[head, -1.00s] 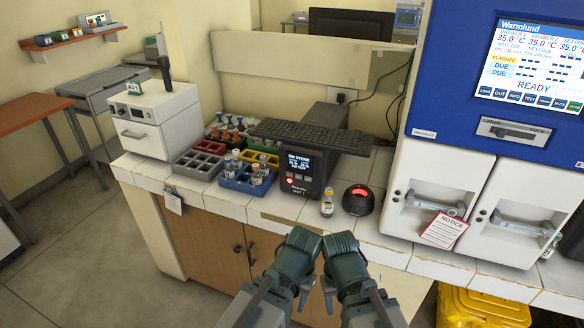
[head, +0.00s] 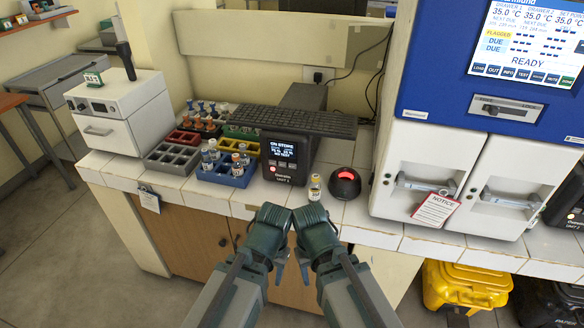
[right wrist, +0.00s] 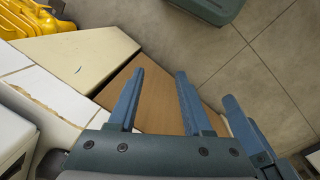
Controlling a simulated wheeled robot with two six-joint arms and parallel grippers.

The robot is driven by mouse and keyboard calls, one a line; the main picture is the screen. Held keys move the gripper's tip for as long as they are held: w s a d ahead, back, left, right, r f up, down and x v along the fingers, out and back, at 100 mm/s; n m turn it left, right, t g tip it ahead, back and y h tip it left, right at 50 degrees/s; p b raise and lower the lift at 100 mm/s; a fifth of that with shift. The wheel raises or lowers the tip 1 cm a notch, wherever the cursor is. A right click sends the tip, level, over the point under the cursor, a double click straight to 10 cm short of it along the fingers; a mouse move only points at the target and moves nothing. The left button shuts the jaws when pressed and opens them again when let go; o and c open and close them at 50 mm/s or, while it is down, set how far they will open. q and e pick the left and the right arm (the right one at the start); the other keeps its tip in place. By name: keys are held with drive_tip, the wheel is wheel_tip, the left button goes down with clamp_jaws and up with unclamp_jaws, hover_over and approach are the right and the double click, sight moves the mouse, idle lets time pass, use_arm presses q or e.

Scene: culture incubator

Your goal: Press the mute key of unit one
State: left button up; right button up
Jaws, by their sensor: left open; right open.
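Unit one is the black device (head: 289,152) on the white-tiled counter, with a lit screen reading "ON STORE" and a "UNIT 1" label low on its front. Small keys (head: 282,164) sit in a row under the screen, with a red round light or button (head: 272,170) below; their lettering is too small to read. My left gripper (head: 279,273) and right gripper (head: 303,272) hang close together in front of the counter, below and apart from the unit. Both are open and empty. The right wrist view shows blue-grey fingers (right wrist: 157,90) over the cabinet front and floor.
A vial (head: 315,188) and a black dome with a red light (head: 344,183) stand right of the unit. Racks of vials (head: 225,176) stand left; a dark keyboard-like slab (head: 292,121) lies over the unit. The blue-and-white incubator (head: 428,104) stands right, with its own key row.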

clamp_jaws()
idle(1.5)
